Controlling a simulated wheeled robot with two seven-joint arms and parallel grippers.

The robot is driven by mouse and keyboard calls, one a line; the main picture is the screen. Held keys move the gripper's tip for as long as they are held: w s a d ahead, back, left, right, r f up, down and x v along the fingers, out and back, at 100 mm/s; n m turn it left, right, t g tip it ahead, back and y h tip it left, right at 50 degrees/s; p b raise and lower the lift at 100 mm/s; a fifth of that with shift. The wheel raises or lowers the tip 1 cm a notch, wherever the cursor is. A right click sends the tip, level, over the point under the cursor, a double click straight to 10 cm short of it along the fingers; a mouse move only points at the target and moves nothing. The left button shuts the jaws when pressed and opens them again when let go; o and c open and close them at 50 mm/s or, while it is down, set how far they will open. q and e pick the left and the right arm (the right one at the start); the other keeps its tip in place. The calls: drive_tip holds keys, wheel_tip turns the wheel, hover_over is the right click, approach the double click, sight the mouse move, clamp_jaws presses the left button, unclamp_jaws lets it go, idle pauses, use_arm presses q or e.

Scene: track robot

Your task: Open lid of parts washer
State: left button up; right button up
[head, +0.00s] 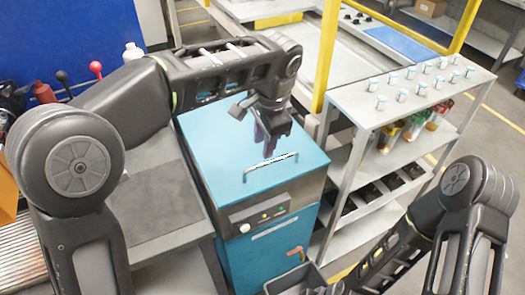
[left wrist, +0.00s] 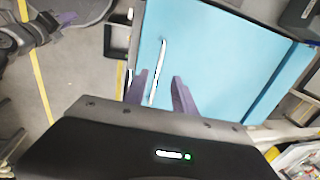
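The parts washer (head: 262,255) is a teal cabinet with a flat teal lid (head: 225,150), which lies shut. A light metal bar handle (head: 270,168) is on the lid near its front edge. My left gripper (head: 266,152) hangs over the lid, just behind the handle in the head view. In the left wrist view the purple fingers (left wrist: 157,76) are spread, with the handle (left wrist: 161,58) beyond them and nothing held. My right gripper shows small in the left wrist view (left wrist: 68,20), off beside the washer; its opening is unclear.
A grey shelf rack (head: 350,100) with small canisters on top stands right of the washer. A grey worktop (head: 160,205) is on its left. A dark tray (head: 295,280) is low at the washer's front right. A yellow post (head: 326,55) rises behind.

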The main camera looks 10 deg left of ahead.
sight(260, 165)
use_arm(q)
drive_tip(key=shift+s, duration=0.1)
drive_tip(key=shift+w+a+f+p, duration=0.15)
drive_tip(key=shift+w+f, duration=0.05)
drive_tip(key=shift+f, duration=1.1)
drive_tip(key=shift+w+a+f+p, duration=0.15)
drive_tip(key=shift+w+f, duration=0.1)
drive_tip(key=shift+f, duration=1.05)
drive_tip(key=shift+w+a+f+p, duration=0.1)
drive_tip(key=shift+w+f+p, duration=0.1)
drive_tip(key=shift+f, duration=1.1)
clamp_jaws()
drive_tip(key=shift+r, duration=0.1)
